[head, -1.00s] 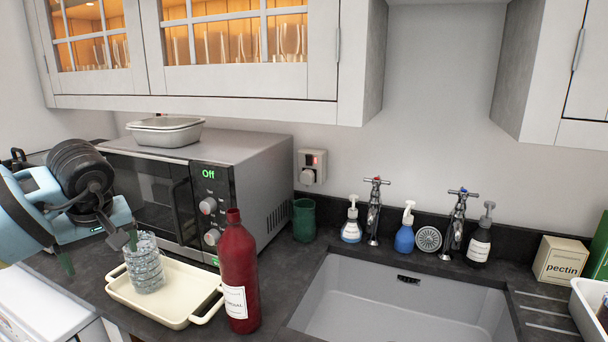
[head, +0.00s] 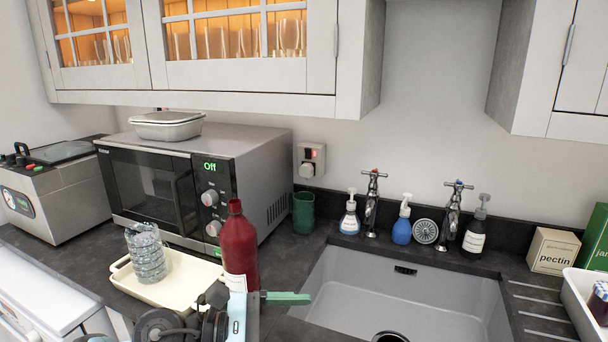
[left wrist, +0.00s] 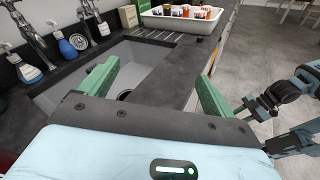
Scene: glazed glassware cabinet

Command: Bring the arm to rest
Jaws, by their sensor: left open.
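My left gripper (head: 288,298) is at the bottom middle of the head view, low in front of the red bottle (head: 239,245) and by the sink's near left edge. Its green fingers point right and it holds nothing. In the left wrist view the gripper (left wrist: 158,72) has its two green fingers wide apart, with sink and counter edge beyond. A ribbed clear glass (head: 147,255) stands upright on the cream tray (head: 184,302), clear of the gripper.
The sink (head: 410,290) lies right of the gripper, with taps (head: 372,205) and soap bottles behind. The microwave (head: 200,180) stands behind the tray. A white tray of jars (left wrist: 180,18) is on the counter's far side. Open floor lies right of the counter edge.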

